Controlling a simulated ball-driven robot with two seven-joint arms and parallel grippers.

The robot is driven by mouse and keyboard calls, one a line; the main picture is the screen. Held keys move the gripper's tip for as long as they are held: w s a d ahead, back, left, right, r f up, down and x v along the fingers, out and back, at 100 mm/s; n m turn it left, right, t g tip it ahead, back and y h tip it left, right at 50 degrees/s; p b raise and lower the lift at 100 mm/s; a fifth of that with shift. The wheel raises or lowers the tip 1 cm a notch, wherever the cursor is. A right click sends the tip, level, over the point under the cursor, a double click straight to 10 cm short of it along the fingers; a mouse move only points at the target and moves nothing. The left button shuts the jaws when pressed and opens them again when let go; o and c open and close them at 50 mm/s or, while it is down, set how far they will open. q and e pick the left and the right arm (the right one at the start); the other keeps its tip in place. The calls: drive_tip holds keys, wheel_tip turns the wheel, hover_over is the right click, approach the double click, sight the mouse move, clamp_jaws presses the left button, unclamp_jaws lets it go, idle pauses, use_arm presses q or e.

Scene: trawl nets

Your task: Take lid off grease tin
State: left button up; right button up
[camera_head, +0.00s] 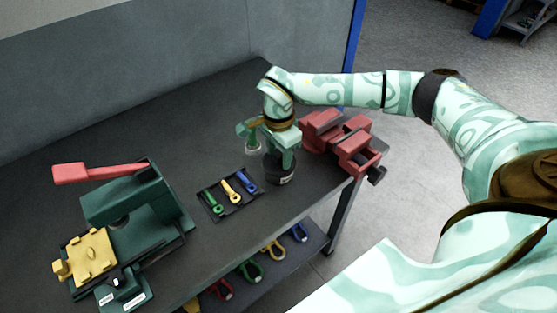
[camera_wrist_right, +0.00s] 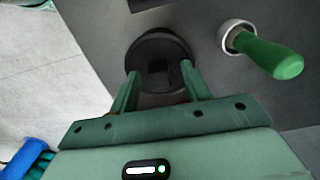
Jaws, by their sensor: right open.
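The dark round grease tin (camera_head: 279,174) stands upright on the bench with a pale label low on its side. Its black lid (camera_wrist_right: 150,42) shows from above in the right wrist view, with a darker block-like shape at its middle. My right gripper (camera_head: 281,153) is right above the tin and points down. In the right wrist view its open fingers (camera_wrist_right: 160,74) stand apart over the near part of the lid, with nothing held between them. I cannot tell whether the fingers touch the lid. My left gripper is in neither view.
A green handle (camera_wrist_right: 275,58) stands in a pale ring-shaped holder (camera_wrist_right: 236,36) close beside the tin. A red vise (camera_head: 345,140) is at the bench's right end. A black tray (camera_head: 233,205) of coloured tools and a green press (camera_head: 130,205) with a red lever are left.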

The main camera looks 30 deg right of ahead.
clamp_jaws()
drive_tip(key=shift+r, duration=0.1)
